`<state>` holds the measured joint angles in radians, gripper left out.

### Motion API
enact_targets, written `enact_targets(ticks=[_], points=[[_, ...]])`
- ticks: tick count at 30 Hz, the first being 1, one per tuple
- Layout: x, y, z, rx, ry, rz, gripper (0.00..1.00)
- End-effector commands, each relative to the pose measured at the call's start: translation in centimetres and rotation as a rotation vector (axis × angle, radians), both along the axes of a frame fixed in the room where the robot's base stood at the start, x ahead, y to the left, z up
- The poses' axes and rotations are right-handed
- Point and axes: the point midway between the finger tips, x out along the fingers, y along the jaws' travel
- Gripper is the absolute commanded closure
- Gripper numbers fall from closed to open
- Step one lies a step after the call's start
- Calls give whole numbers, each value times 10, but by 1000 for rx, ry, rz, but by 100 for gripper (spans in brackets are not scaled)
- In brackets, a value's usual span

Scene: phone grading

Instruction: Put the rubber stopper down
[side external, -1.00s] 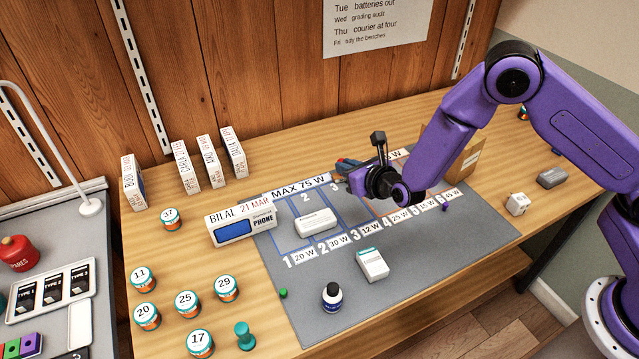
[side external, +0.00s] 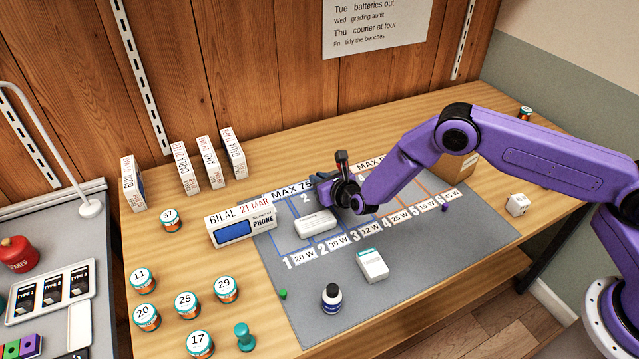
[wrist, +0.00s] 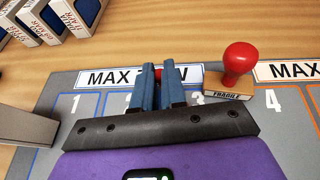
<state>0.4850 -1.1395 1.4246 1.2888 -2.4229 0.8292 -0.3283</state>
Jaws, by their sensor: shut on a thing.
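My gripper (wrist: 160,76) is shut on a small red thing (wrist: 158,75), which I take to be the rubber stopper. Only a sliver of it shows between the two blue fingers in the wrist view; its shape and lower end are hidden. In the side external view my gripper (side external: 322,183) is over the back part of the grey mat (side external: 410,283), near the MAX 75 W strip and behind the white box. The stopper cannot be made out there. I cannot tell whether it touches the mat.
A red-handled FRAGILE stamp (wrist: 235,66) stands just right of the fingers. A white box (side external: 315,223) lies on the mat nearby, and the BILAL phone box (side external: 240,226) stands at its left edge. A white carton (side external: 373,265) and dark bottle (side external: 332,297) stand in front.

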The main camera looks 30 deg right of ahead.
Motion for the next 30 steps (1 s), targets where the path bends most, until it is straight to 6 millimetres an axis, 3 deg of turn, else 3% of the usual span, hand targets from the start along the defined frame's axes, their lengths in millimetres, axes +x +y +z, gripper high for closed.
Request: enact_targets(ticks=[4,16,18,19,30], points=[[0,0,-13,0,-1,1,100],[0,0,-16,1,-1,0,100],[0,0,-16,1,-2,0,72],[0,0,-16,1,-2,0,63],[0,0,-13,2,-2,1,63]])
